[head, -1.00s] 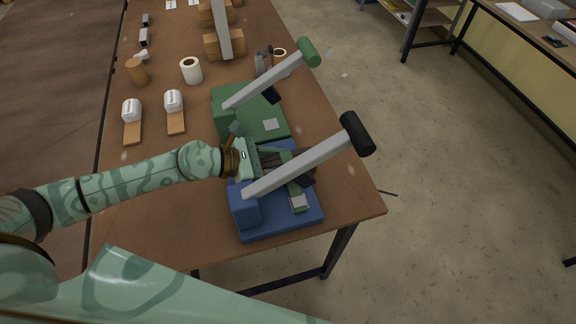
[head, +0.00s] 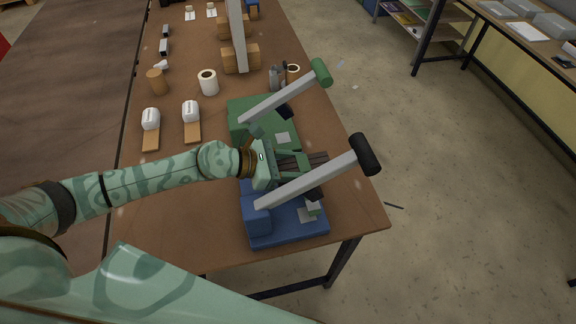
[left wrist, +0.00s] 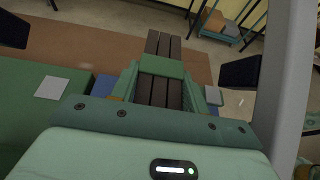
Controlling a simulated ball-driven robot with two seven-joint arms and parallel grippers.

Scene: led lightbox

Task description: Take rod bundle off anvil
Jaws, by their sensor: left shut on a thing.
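The rod bundle (head: 318,158) is a set of dark brown rods with a green band across them in the left wrist view (left wrist: 158,92). My left gripper (head: 290,165) is shut on it, with green fingers on both sides. The gripper and bundle are between the two lever presses, partly behind the grey lever of the blue press. The blue press (head: 290,232) has a small pale metal plate (head: 313,210), likely the anvil, partly hidden by the lever. The bundle appears off this plate, toward the green press; its exact height is unclear. My right gripper is out of view.
The blue press's lever (head: 310,178) slants close over my gripper and ends in a black handle (head: 364,154). The green press (head: 248,115) is just behind, with its raised lever (head: 285,95). White rolls, blocks and small holders stand farther left and back on the brown table.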

